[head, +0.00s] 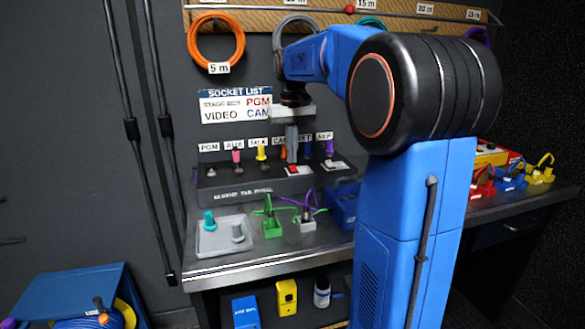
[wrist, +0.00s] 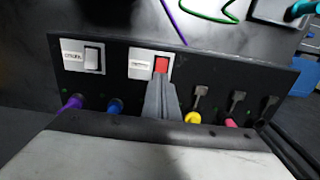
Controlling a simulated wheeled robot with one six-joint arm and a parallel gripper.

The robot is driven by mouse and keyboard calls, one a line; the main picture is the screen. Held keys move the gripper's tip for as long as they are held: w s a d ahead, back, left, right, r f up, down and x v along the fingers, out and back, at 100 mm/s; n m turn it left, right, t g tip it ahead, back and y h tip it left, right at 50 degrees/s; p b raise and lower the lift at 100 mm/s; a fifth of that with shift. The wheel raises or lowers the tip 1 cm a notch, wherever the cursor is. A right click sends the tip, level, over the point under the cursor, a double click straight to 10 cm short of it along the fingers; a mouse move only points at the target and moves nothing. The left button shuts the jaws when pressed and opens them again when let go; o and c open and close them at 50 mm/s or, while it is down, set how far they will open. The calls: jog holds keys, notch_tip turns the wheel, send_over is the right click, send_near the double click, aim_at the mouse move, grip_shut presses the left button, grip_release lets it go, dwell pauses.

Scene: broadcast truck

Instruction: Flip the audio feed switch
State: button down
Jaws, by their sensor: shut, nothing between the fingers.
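My gripper (head: 292,158) is shut and empty, pointing down at the dark socket panel (head: 235,190) on the bench. In the wrist view its closed fingertips (wrist: 161,86) sit right at a red rocker switch (wrist: 161,64) on a white plate; I cannot tell whether they touch it. The red switch also shows in the head view (head: 294,169). A second rocker switch (wrist: 93,57), dark and white, is beside it on the panel and also shows in the head view (head: 335,164). The plates' lettering is too small to read, so I cannot tell which one is the audio feed switch.
Coloured plugs, including a pink plug (head: 236,156) and a yellow plug (head: 261,153), stand along the panel behind the switches. A grey tray (head: 208,240) with two pegs and a green block (head: 272,229) lie in front of the panel. Cable coils hang above.

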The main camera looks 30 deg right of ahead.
jog(key=shift+f, duration=0.5)
jog(key=shift+r, duration=0.15)
notch_tip(320, 180, up, 7)
dwell(1.2)
dwell(0.4)
